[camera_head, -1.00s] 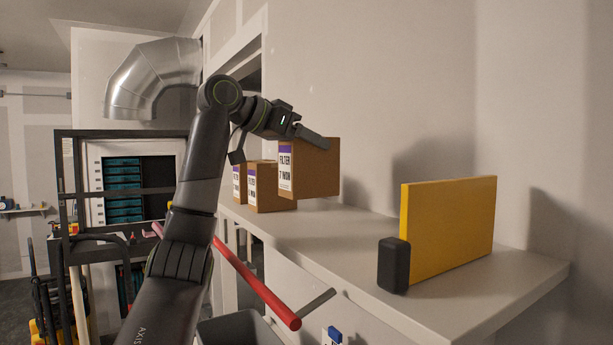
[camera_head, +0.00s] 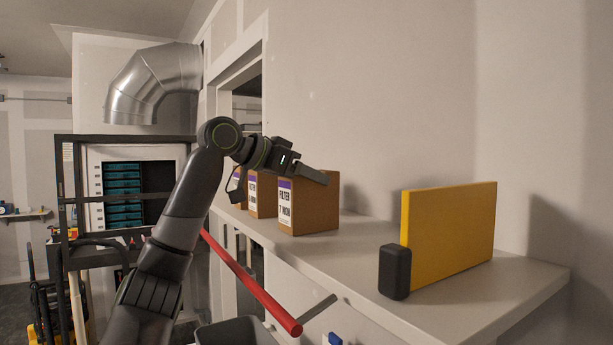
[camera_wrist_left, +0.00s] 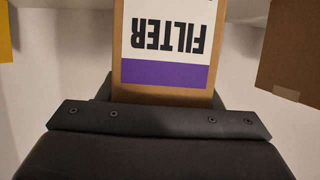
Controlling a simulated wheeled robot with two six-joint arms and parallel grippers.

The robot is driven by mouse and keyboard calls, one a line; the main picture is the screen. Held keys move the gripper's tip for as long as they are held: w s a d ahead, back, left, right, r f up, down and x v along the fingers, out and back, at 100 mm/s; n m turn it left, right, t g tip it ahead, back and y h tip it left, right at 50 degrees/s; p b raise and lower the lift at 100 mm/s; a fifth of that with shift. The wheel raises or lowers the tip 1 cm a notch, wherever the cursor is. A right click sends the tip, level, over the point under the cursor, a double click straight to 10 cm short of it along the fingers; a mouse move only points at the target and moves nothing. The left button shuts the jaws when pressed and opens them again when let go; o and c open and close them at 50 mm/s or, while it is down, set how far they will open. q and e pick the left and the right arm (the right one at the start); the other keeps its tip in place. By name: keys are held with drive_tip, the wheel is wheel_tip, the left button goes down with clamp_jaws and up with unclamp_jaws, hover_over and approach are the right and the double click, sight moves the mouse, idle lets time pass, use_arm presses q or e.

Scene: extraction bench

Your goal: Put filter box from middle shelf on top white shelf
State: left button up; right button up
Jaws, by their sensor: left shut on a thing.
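The filter box (camera_head: 317,208) is brown cardboard with a white and purple FILTER label. It sits upright on, or just at, the surface of the white shelf (camera_head: 365,262) in the head view. My left gripper (camera_head: 312,176) is shut on its upper part from the left. In the left wrist view the box's label (camera_wrist_left: 165,45) appears upside down, close against my gripper (camera_wrist_left: 160,120). The box's far side and the inner finger are hidden. My right gripper is not in view.
More filter boxes (camera_head: 262,196) stand behind the held one on the shelf. A yellow panel (camera_head: 452,232) and a black block (camera_head: 394,271) stand at the shelf's right. Bare shelf lies between them and the held box. A red bar (camera_head: 255,285) runs below the shelf edge.

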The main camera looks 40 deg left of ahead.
use_arm(q)
drive_tip(key=o, duration=1.4)
drive_tip(key=shift+f, duration=0.15)
drive_tip(key=shift+r, duration=0.25)
drive_tip(key=b+v, duration=0.2)
drive_tip(key=v, duration=0.2)
drive_tip(key=shift+f, duration=0.2)
drive_tip(key=b+v, duration=0.1)
drive_tip(key=v, duration=0.7)
drive_tip(key=shift+b, duration=0.4)
drive_tip(key=shift+r, duration=0.15)
